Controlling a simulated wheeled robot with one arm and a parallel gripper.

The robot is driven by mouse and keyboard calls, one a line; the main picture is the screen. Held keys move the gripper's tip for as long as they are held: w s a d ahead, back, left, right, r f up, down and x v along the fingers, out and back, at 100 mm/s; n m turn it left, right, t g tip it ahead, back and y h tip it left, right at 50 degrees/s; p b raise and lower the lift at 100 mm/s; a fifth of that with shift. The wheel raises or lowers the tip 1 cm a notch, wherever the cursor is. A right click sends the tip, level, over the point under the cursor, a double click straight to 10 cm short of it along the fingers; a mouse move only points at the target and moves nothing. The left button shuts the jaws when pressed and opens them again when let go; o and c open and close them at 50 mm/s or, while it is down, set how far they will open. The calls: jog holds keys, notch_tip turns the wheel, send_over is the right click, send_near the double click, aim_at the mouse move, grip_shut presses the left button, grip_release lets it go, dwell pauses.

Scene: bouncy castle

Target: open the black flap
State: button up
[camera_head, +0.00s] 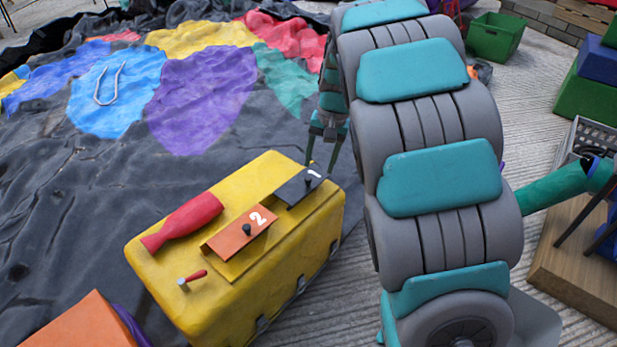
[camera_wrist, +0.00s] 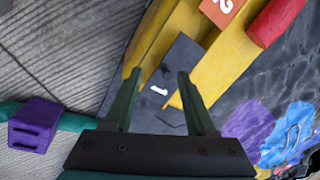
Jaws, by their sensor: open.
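The black flap (camera_head: 296,190), marked with a white 1, lies at the right end of the top of a yellow box (camera_head: 165,262). It has a small dark knob and looks down over its place. In the wrist view the black flap (camera_wrist: 180,62) shows beyond and between my fingers. My gripper (camera_head: 321,165) is open and empty, its fingers pointing down close above the flap's far edge. In the wrist view its two green fingers (camera_wrist: 159,72) stand apart. I cannot tell whether a fingertip touches the flap.
An orange flap (camera_head: 234,236) marked 2, a red bottle-shaped piece (camera_head: 183,221) and a small red-handled lever (camera_head: 191,280) are on the box's top. A crumpled dark sheet with coloured patches (camera_head: 205,95) lies behind. A green bin (camera_head: 495,37) stands at back right.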

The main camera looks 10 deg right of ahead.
send_near(309, 178)
jog(key=f, duration=0.2)
jog(key=shift+y, duration=0.3)
jog(key=x, duration=0.7)
jog(key=shift+a, duration=0.1)
jog(key=shift+c, duration=0.3)
grip_shut()
dwell(0.7)
